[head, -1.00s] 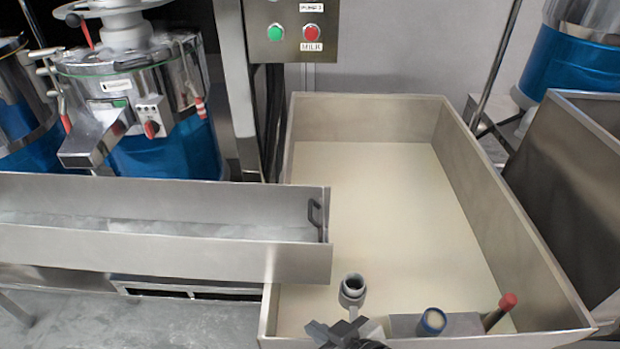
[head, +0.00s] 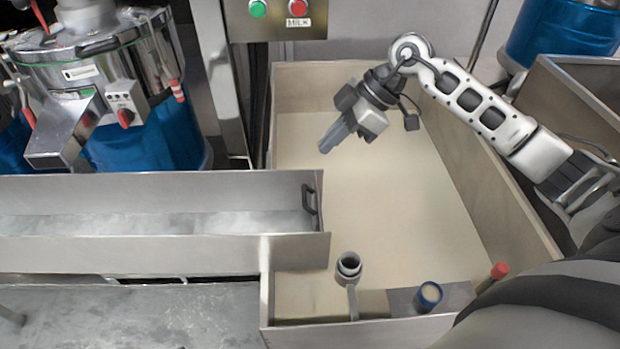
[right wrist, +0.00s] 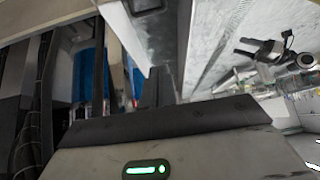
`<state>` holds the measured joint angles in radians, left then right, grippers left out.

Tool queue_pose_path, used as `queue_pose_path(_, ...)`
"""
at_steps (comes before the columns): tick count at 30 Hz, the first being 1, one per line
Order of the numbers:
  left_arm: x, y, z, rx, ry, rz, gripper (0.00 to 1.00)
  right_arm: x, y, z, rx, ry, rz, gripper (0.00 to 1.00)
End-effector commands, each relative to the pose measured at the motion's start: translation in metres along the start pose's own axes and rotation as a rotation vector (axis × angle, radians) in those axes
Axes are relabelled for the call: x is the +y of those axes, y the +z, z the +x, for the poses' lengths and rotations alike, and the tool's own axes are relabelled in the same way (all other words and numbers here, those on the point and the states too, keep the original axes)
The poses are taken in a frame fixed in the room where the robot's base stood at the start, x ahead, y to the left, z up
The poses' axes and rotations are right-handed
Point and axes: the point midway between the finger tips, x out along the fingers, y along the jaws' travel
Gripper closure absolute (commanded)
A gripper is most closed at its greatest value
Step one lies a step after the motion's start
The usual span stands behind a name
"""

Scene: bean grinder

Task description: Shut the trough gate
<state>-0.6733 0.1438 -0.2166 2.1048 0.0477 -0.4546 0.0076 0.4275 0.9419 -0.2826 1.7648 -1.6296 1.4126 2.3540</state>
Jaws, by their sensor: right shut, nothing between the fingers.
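The long metal trough (head: 160,251) runs in from the left in the head view, with whitish wet contents along its floor. At its right end, over the beige basin, is the gate with a dark handle (head: 309,199). The gate plate is seen nearly edge-on, so I cannot tell how far it is shut. My right gripper (head: 328,146) is shut and empty over the basin, beyond and slightly right of the handle, not touching it. Its fingers show in the right wrist view (right wrist: 158,88). My left gripper seems to show small there (right wrist: 258,48); its jaws are unclear.
The beige basin (head: 513,202) lies under the right arm; its far part is open. A grey pipe (head: 348,267), a blue-rimmed cup (head: 429,296) and a red-tipped handle (head: 498,271) stand at its near edge. A grinder machine (head: 85,75) stands behind the trough.

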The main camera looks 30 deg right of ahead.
Motion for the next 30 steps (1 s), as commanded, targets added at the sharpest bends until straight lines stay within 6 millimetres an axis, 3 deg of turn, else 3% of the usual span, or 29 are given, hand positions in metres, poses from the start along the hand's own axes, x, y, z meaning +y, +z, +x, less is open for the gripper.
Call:
queue_pose_path(2,0.0,0.0,0.0,0.0,0.0,0.002,0.26,0.006,0.007,-0.005,-0.046,0.017,0.033,1.0)
queue_pose_path(5,0.0,-0.001,0.0,0.0,0.0,0.002,0.26,0.006,0.009,0.003,-0.057,0.018,0.044,1.0)
queue_pose_path(19,0.0,0.0,0.0,-0.001,0.0,0.003,0.26,0.007,0.015,0.097,-0.053,0.015,0.043,1.0)
queue_pose_path(24,0.0,0.001,0.001,-0.001,0.001,0.002,0.26,0.007,0.035,0.112,-0.053,0.016,0.043,1.0)
queue_pose_path(30,0.0,0.001,0.001,-0.001,0.002,0.001,0.26,0.006,0.043,0.118,-0.052,0.018,0.041,1.0)
